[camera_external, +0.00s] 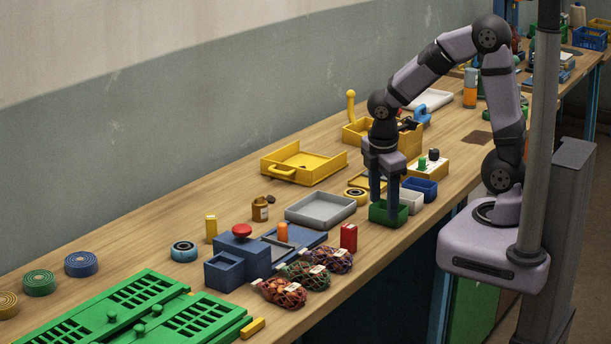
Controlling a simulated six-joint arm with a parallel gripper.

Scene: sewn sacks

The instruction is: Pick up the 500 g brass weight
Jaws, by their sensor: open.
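My gripper (384,203) points straight down with its two blue fingers apart, over a small green open bin (401,215). The fingertips overlap the bin in this view, and I cannot tell how far they reach inside it. I cannot pick out the 500 g brass weight. The bin's inside is mostly hidden by its wall and the fingers. I see nothing between the fingers.
A white bin (409,202) and a blue bin (421,188) stand beside the green bin. Netted sacks (280,294) lie near the front edge.

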